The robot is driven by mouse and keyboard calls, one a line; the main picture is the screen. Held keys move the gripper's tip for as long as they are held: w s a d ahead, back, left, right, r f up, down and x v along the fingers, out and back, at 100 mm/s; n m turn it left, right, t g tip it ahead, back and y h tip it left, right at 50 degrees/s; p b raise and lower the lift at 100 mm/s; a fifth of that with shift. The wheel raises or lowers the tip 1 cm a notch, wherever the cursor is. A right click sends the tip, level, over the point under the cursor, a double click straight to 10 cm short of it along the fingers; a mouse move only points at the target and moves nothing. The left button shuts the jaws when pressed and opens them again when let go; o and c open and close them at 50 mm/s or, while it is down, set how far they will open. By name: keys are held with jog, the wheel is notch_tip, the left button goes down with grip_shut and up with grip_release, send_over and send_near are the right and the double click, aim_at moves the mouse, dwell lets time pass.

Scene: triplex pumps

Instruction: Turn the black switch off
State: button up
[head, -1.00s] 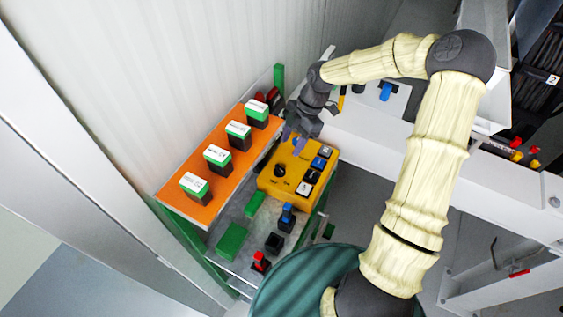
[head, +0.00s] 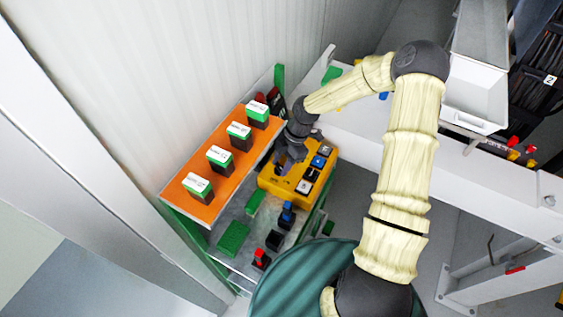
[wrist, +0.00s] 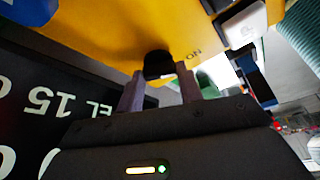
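The black switch (wrist: 158,66) is a round knob on the yellow control box (head: 268,184). In the wrist view, the letters "ON" are printed on the yellow face to the right of the knob, upside down. My gripper (wrist: 160,72) is open, with its two grey fingertips on either side of the knob. A small gap seems to show on each side, but I cannot tell whether either finger touches it. In the head view my gripper (head: 283,162) is over the box's left part and mostly hides the knob.
White and blue push buttons (head: 317,162) line the box's right side. An orange panel (head: 215,165) with several green-and-black blocks is on the left. A blue-topped switch (head: 287,212) and a red-topped switch (head: 261,257) are below the box.

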jog(key=c, duration=0.3)
jog(key=shift+m, duration=0.4)
jog(key=m+t+b, duration=0.2)
jog(key=m, duration=0.2)
jog(key=shift+s+f+b, duration=0.1)
jog(key=shift+b, duration=0.25)
jog(key=m+t+b, duration=0.1)
jog(key=m, duration=0.1)
jog(key=m+b, duration=0.1)
jog(key=m, duration=0.1)
jog(key=shift+s+m+t, duration=0.1)
jog(key=shift+m+t, duration=0.3)
jog(key=shift+m+t+b, duration=0.4)
jog(key=shift+m+b, duration=0.5)
jog(key=shift+m, duration=0.2)
